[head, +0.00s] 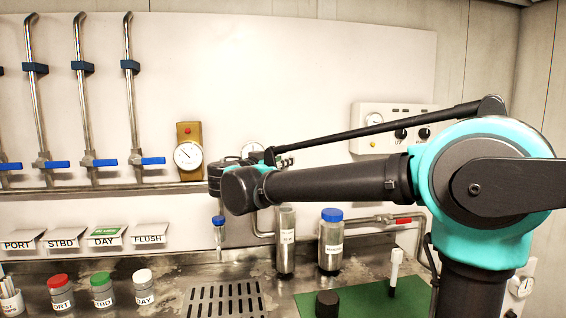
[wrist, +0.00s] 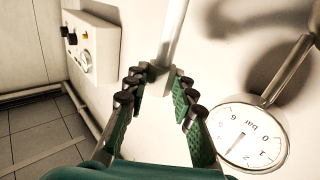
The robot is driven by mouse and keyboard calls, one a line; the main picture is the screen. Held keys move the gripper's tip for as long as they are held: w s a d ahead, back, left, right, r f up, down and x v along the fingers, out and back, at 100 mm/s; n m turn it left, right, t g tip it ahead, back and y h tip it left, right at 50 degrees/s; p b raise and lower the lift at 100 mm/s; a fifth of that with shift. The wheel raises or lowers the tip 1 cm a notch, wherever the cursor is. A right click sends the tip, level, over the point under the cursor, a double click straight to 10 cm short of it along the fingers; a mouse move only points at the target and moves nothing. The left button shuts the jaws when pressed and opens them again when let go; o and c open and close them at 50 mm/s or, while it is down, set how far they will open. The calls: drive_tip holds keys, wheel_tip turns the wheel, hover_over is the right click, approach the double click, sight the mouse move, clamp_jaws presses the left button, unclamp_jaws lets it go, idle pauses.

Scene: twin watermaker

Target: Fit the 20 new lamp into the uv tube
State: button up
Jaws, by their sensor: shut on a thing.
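My gripper (wrist: 155,88) is shut on a pale slim rod (wrist: 174,30), which looks like the lamp, with a grey collar at the fingertips. The rod runs out of the top of the wrist view, so its far end is not seen there. In the head view my wrist hides the gripper's fingers. Below the wrist hangs a slim piece (head: 219,232) with a blue band; I cannot tell whether it is part of the held rod. I cannot make out the uv tube for certain.
A round gauge (wrist: 250,135) is close beside my fingers. A control box (head: 375,116) is on the wall. Several capped jars (head: 102,290) stand at left.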

drive_tip(key=shift+f, duration=6.5)
drive_tip(key=o, duration=1)
drive_tip(key=shift+o, duration=0.2)
drive_tip(key=shift+s, duration=0.1)
drive_tip(key=v, duration=1.1)
drive_tip(key=shift+s+a, duration=0.2)
drive_tip(key=shift+s, duration=0.15)
